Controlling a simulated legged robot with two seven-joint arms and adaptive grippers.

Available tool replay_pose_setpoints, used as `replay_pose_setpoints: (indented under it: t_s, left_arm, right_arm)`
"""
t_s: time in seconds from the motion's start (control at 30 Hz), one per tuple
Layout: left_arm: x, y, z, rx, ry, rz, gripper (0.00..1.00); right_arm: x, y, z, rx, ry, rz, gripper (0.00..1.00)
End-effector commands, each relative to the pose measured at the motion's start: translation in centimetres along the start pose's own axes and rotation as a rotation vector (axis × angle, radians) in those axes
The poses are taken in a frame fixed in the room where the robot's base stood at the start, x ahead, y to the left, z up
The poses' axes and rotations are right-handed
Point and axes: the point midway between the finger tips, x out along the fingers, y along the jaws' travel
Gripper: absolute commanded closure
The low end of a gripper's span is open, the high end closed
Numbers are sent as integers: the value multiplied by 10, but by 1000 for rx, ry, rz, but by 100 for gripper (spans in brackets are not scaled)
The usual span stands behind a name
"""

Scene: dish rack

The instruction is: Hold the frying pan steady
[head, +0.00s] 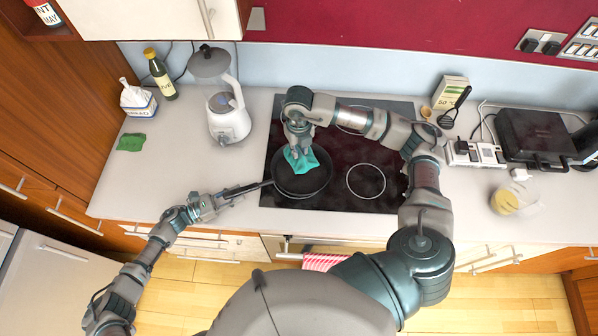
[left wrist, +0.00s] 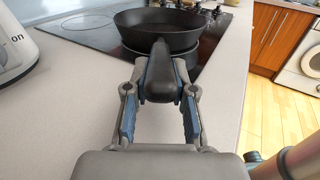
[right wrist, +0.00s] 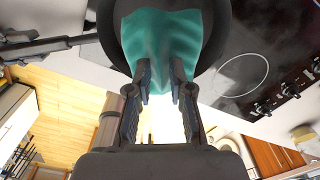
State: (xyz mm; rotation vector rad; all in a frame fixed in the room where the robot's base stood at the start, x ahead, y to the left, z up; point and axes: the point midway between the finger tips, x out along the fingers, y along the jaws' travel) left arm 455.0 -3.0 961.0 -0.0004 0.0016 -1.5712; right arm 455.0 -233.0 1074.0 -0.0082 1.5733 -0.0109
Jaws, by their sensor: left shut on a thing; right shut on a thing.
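The black frying pan (head: 288,188) sits over the left front part of the black hob, its handle pointing left. It also shows in the left wrist view (left wrist: 195,38). My left gripper (head: 215,203) is shut on the pan's handle (left wrist: 160,80), with a finger on each side of it. My right gripper (head: 300,150) comes down from above the pan. It is shut on a teal cloth (head: 307,162), which hangs in the pan. The cloth fills the space beyond the fingertips in the right wrist view (right wrist: 165,50). The cloth hides part of the pan's inside.
The black hob (head: 383,205) lies in the worktop. A blender (head: 228,120) stands left of it, with a green sponge (head: 131,142), a bread bag (head: 137,98) and a bottle (head: 160,80) further left. A black grill (head: 535,137) stands at right. The worktop's front left is clear.

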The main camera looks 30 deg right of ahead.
Motion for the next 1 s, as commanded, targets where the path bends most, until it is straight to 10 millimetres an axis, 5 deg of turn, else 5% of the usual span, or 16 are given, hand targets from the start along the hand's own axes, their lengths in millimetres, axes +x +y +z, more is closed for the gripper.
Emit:
replay_pose_setpoints:
  t_s: [0.07,0.1,0.23,0.63,1.0]
  left_arm:
    - [1,0,1,0,-3,-1,100]
    - [1,0,1,1,-3,-1,73]
    - [0,0,1,0,-2,-1,46]
    - [-10,1,-1,-1,1,2,46]
    - [-89,1,-2,-1,2,3,46]
  right_arm:
    - [0,0,0,0,0,0,100]
    - [0,0,0,0,0,0,100]
    - [0,0,0,0,0,0,100]
    - [0,0,0,0,0,0,100]
    - [0,0,0,0,0,0,100]
